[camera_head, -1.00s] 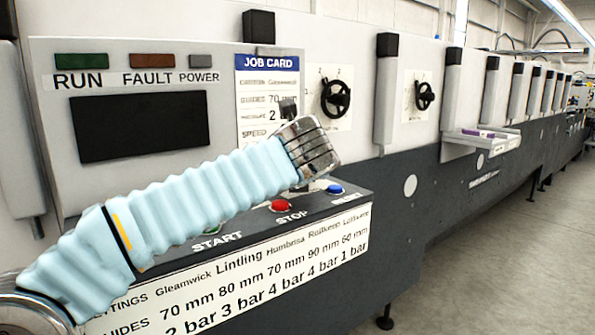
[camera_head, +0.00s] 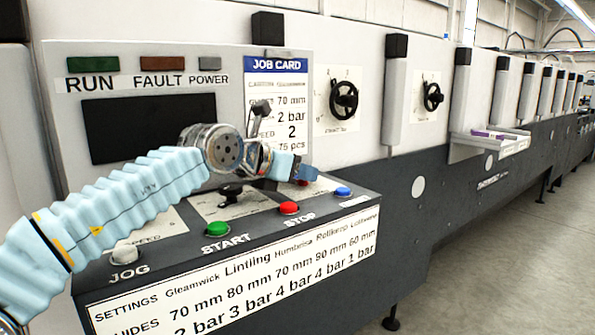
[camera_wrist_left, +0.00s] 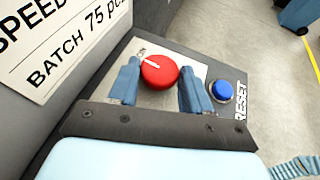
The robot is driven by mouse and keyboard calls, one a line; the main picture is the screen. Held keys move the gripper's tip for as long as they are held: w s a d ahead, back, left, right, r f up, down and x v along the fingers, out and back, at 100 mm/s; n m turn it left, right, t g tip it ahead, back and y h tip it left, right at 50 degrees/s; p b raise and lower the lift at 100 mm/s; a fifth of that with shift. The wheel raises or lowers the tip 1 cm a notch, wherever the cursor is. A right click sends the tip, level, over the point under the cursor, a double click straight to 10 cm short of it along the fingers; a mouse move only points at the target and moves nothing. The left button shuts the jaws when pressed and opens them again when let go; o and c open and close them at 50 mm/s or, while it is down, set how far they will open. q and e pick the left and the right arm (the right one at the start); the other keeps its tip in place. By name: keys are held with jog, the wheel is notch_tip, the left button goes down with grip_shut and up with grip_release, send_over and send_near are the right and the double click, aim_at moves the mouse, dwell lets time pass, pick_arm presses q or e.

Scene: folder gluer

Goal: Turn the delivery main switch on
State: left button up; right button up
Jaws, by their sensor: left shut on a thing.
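The main switch looks like a round red knob (camera_wrist_left: 159,71) with a white pointer line, on a pale plate (camera_wrist_left: 182,102) in the left wrist view. The POWER lamp (camera_head: 209,64) looks grey and unlit.
The blue RESET button (camera_wrist_left: 222,90) is close beside the right finger. The red STOP (camera_head: 289,208), green START (camera_head: 216,228) and grey JOG (camera_head: 124,253) buttons line the console's front. A black knob (camera_head: 231,192) stands under my forearm. The job card (camera_head: 276,100) is behind.

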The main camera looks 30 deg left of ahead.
dwell(0.5)
pick_arm(q)
jog(key=o, duration=1)
jog(key=v, duration=1.3)
jog(key=shift+s+a+r, duration=0.2)
jog(key=shift+s+a, duration=0.1)
jog(key=shift+a, duration=0.05)
jog(key=shift+c, duration=0.2)
